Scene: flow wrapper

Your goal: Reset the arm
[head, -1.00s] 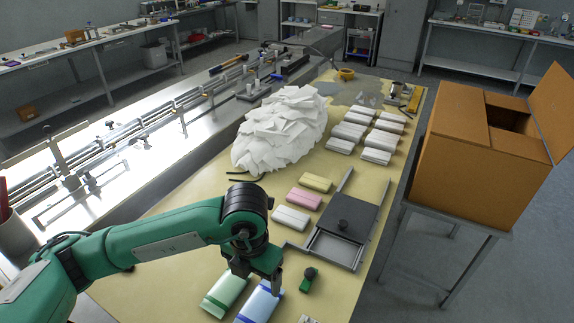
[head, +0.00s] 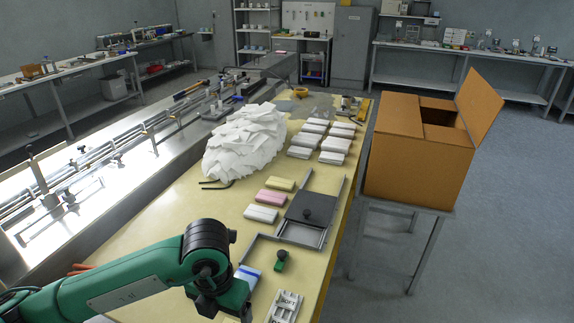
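My green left arm comes in from the lower left. Its gripper (head: 222,303) points down near the bottom edge, over the front part of the yellow-topped table (head: 190,218). The fingers are mostly hidden or cut off, so I cannot tell whether they are open or shut, or whether they hold anything. A white and blue pack (head: 247,273) shows just behind the gripper, partly covered by it. My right arm and gripper are not in view.
A grey metal frame with a dark plate (head: 309,209) lies right of the arm, near a small green-handled tool (head: 281,260). White, pink and yellow packs lie behind. A white heap (head: 243,143) stands further back. An open cardboard box (head: 415,160) stands on a stand at right.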

